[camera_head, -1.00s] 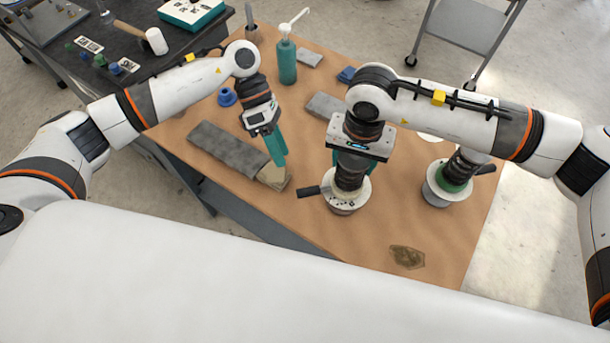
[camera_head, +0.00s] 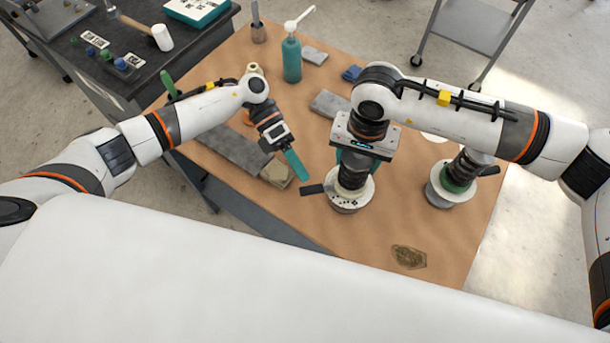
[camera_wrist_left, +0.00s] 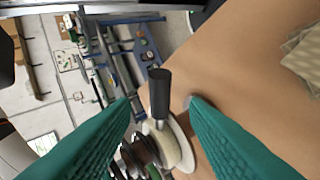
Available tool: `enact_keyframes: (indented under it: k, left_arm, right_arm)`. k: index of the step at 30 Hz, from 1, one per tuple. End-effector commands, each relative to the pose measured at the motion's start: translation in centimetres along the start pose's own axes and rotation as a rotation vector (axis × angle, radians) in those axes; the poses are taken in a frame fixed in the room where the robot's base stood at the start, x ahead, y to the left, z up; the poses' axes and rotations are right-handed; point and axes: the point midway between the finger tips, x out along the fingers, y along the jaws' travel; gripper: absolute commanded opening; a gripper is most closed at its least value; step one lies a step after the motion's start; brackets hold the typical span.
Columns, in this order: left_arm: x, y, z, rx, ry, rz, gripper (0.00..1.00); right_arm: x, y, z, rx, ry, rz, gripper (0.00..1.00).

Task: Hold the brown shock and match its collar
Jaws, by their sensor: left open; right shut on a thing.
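One dark ribbed shock (camera_head: 354,170) stands upright on a round white stand (camera_head: 345,203) near the table's middle. A black handle (camera_head: 312,189) sticks out to the left at its base. My right gripper (camera_head: 356,158) is shut on the upper part of this shock, which hides its top. My left gripper (camera_head: 297,164) is open and empty, left of the shock, its teal fingers pointing towards it. In the left wrist view, the black handle (camera_wrist_left: 160,92) and a cream collar or rim (camera_wrist_left: 182,148) show between the open fingers, apart from them. The shock's brown marking is hard to make out.
A second shock with a green collar (camera_head: 456,181) stands on another round stand at the right. A grey slab (camera_head: 230,145) with a tan block (camera_head: 277,173) lies under my left arm. A teal pump bottle (camera_head: 291,60) stands behind. A brown patch (camera_head: 408,257) lies in front.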

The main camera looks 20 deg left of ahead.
Motion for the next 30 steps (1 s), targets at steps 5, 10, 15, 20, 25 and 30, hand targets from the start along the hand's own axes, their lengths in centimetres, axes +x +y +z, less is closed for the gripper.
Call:
enact_keyframes:
  k: [5, 10, 15, 20, 25, 30]
  left_arm:
    - [2.2, 0.0, 0.0, 0.0, 0.0, 0.001, 0.41]
    - [2.9, 0.0, 0.0, -0.001, -0.001, -0.001, 0.41]
    - [3.0, 0.0, 0.0, -0.001, -0.001, -0.001, 0.41]
    - [2.9, 0.0, 0.0, 0.0, -0.001, -0.001, 0.25]
    - [2.9, 0.0, 0.0, 0.0, 0.0, -0.001, 0.0]
    - [2.9, 0.0, 0.0, -0.001, 0.0, -0.002, 0.0]
  right_arm:
    - [-0.1, 0.0, 0.1, 0.0, -0.003, 0.002, 0.29]
    - [-0.1, 0.0, 0.1, 0.0, -0.003, 0.002, 0.29]
    - [-0.1, 0.0, 0.1, 0.0, -0.003, 0.002, 0.29]
    - [-0.1, 0.0, 0.1, 0.0, -0.003, 0.002, 0.29]
    - [-0.1, 0.0, 0.1, 0.0, -0.002, 0.002, 0.29]
    - [-0.1, 0.1, 0.1, 0.0, -0.002, 0.002, 0.29]
